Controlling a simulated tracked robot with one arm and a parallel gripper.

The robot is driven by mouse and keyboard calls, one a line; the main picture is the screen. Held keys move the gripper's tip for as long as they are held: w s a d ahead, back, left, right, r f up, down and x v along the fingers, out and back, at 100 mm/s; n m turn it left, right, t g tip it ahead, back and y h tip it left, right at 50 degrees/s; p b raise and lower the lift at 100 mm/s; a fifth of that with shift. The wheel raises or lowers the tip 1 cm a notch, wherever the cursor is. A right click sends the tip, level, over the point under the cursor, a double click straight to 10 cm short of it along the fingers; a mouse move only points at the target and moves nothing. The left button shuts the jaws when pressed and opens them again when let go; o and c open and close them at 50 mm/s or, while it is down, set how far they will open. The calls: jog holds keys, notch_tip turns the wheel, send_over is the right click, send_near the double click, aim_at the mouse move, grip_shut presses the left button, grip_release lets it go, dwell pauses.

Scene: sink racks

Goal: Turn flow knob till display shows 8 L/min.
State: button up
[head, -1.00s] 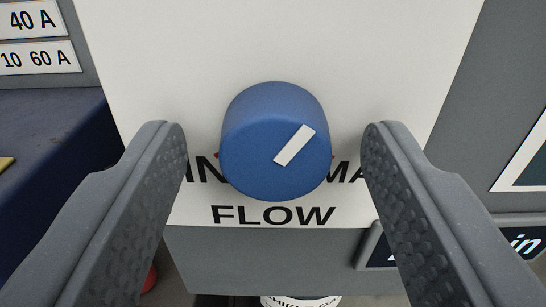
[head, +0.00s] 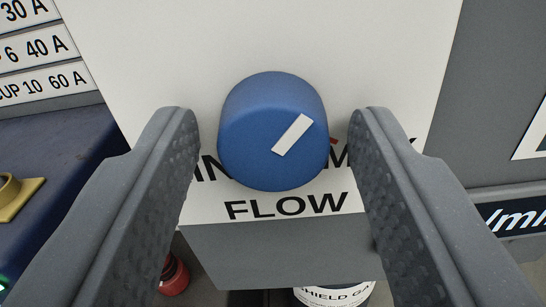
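The flow knob (head: 262,165) is a blue round knob with a white pointer bar slanting to the upper right. It sits on a white panel (head: 270,35) marked "FLOW" below it, with MIN and MAX lettering partly hidden. My gripper (head: 275,125) is open, one finger on each side of the knob, with a narrow gap showing on both sides.
Amperage labels (head: 40,48) are at the upper left. A brass-coloured fitting (head: 15,196) on a dark blue surface is at the left edge. Below the panel are a red round part (head: 174,277) and a bottle with a white label (head: 335,296).

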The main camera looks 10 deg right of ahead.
jog(key=shift+o, duration=0.2)
jog(key=shift+s, duration=0.15)
jog(key=shift+s+a, duration=0.15)
jog(key=shift+s, duration=0.4)
jog(key=p+v, duration=0.2)
jog(key=v, duration=1)
jog(key=shift+s+a, duration=0.1)
jog(key=shift+s, duration=0.1)
